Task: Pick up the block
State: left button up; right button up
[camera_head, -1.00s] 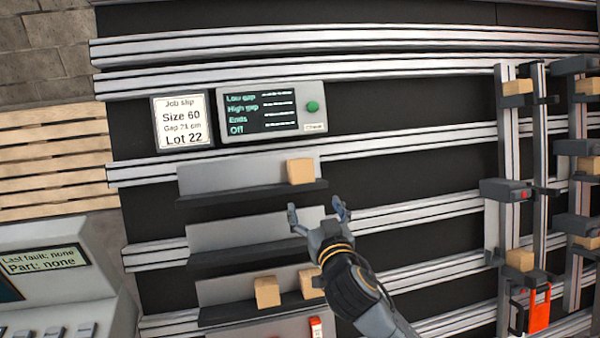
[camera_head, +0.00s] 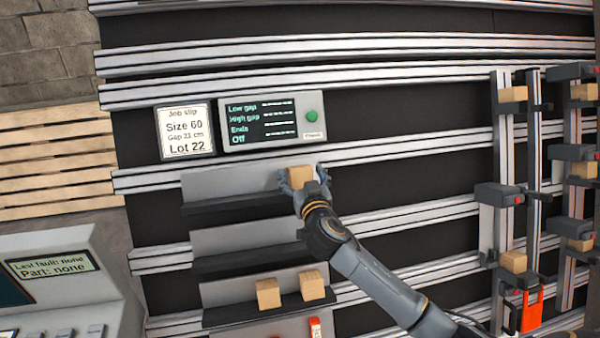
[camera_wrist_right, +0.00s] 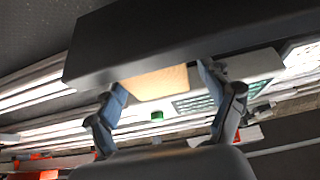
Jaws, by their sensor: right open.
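A tan block (camera_head: 300,173) sits at the right end of the top shelf (camera_head: 222,204). My right gripper (camera_head: 303,178) is open, with one finger on each side of this block. The wrist view also shows the block (camera_wrist_right: 158,82) between the two spread fingers of the right gripper (camera_wrist_right: 163,84). Whether the fingers touch it I cannot tell. The gripper hides the block's lower part in the head view. Two more tan blocks, a left one (camera_head: 267,293) and a right one (camera_head: 312,285), sit on the lower shelf. My left gripper is not in view.
The middle shelf (camera_head: 245,246) looks empty. A control panel (camera_head: 270,120) with a green button and a job slip (camera_head: 185,130) are above the top shelf. Upright posts with dark brackets (camera_head: 498,195) and several tan blocks stand at the right. A console (camera_head: 60,285) is at lower left.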

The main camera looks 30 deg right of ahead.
jog(key=shift+w+d+f, duration=0.1)
jog(key=shift+w+d, duration=0.1)
jog(key=shift+w, duration=0.5)
jog(key=c, duration=1.2)
jog(key=shift+c, duration=0.9)
